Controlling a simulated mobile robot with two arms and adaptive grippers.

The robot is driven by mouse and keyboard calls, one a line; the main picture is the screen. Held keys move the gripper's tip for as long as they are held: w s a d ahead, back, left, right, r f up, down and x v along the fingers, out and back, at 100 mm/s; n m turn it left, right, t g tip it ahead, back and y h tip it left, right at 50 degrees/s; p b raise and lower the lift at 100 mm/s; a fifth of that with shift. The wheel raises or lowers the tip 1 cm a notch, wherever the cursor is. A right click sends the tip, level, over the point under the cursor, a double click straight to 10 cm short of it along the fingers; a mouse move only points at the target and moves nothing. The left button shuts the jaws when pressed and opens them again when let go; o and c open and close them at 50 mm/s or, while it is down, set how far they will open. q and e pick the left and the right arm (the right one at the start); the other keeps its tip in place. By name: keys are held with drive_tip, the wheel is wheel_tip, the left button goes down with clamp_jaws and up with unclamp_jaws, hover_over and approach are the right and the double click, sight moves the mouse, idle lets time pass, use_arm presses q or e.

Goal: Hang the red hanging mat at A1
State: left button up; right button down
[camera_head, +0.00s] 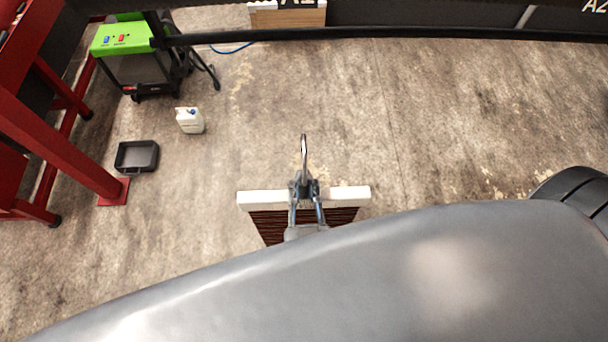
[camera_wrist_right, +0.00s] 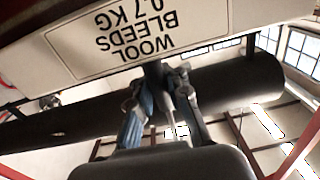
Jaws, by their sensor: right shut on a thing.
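The red hanging mat (camera_head: 272,228) shows as a dark red striped piece below a white bar with a metal hook standing up from its middle. My right gripper (camera_head: 306,190) is shut on the middle of this hanger, at the base of the hook. In the right wrist view, the fingers (camera_wrist_right: 161,80) close just below the white bar (camera_wrist_right: 215,22), which carries an upside-down label reading "WOOL BLEEDS 0.7 KG". Much of the mat is hidden by my arm. A1 cannot be clearly made out. My left gripper is not in view.
A dark rail (camera_head: 400,34) crosses the top of the head view, with an "A2" marking (camera_head: 594,5) at right. A green-topped machine (camera_head: 125,38), white jug (camera_head: 189,120), black tray (camera_head: 136,156) and red frame (camera_head: 55,145) stand at left. The middle floor is clear.

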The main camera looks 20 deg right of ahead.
drive_tip(key=shift+w+d, duration=0.2)
drive_tip(key=shift+w, duration=0.3)
drive_tip(key=b+x, duration=0.1)
drive_tip(key=x, duration=2.7)
drive_tip(key=shift+w+d+r, duration=0.15)
drive_tip(key=shift+w+d, duration=0.15)
drive_tip(key=shift+d, duration=0.05)
idle(1.0)
drive_tip(key=shift+b, duration=0.3)
